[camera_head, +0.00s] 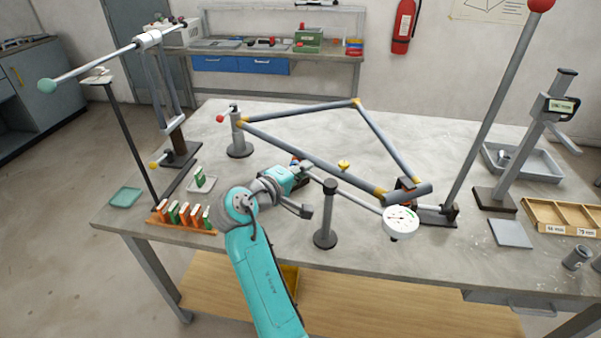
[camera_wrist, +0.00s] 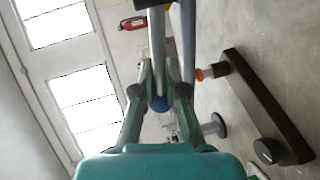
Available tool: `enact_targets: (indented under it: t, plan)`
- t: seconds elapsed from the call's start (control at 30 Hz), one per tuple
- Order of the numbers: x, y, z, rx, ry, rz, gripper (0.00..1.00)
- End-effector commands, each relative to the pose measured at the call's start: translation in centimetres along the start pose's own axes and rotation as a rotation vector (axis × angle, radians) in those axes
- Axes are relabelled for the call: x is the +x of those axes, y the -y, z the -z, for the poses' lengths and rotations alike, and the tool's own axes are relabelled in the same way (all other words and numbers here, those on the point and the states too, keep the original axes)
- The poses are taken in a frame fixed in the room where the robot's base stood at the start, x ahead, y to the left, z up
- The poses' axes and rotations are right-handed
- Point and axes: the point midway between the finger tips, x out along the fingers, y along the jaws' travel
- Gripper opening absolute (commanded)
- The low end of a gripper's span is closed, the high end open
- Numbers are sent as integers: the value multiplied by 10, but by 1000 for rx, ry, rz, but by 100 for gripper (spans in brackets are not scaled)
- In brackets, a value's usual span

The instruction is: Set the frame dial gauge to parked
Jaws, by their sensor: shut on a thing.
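The dial gauge (camera_head: 401,220) is a round white dial with a needle, at the front right by the lower joint of the grey tube frame (camera_head: 300,151). A light grey rod (camera_head: 358,199) runs from it up and left, past the top of a dark post (camera_head: 325,228), to my gripper (camera_head: 303,171). My gripper is shut at the rod's far end. In the wrist view my gripper (camera_wrist: 160,92) closes around a blue knob (camera_wrist: 160,103), with a grey rod behind it. The gauge is not clear in the wrist view. The fingertips are small in the head view.
A tall red-tipped lever (camera_head: 492,110) stands right of the frame, and a green-tipped lever (camera_head: 95,68) at left. A rack of coloured blocks (camera_head: 183,218) lies at front left. A height gauge (camera_head: 535,140) and a wooden tray (camera_head: 565,215) stand at right.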

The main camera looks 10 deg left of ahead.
Motion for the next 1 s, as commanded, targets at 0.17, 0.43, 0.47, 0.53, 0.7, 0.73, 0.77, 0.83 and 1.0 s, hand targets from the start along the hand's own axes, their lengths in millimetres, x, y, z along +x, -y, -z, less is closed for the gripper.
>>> enact_targets:
  t: [0.17,0.43,0.47,0.53,0.7,0.73,0.77,0.83,1.0]
  plan:
    - [2,0,0,5,21,-2,0]
    - [3,0,0,5,25,-3,0]
    - [3,0,0,5,25,-3,0]
    - [3,0,0,5,24,-3,0]
    - [3,0,0,5,24,-2,37]
    - [3,0,0,5,24,-2,37]
    - [3,0,0,5,24,-2,37]
    - [2,0,0,5,24,-2,37]
    - [0,0,0,5,23,-3,37]
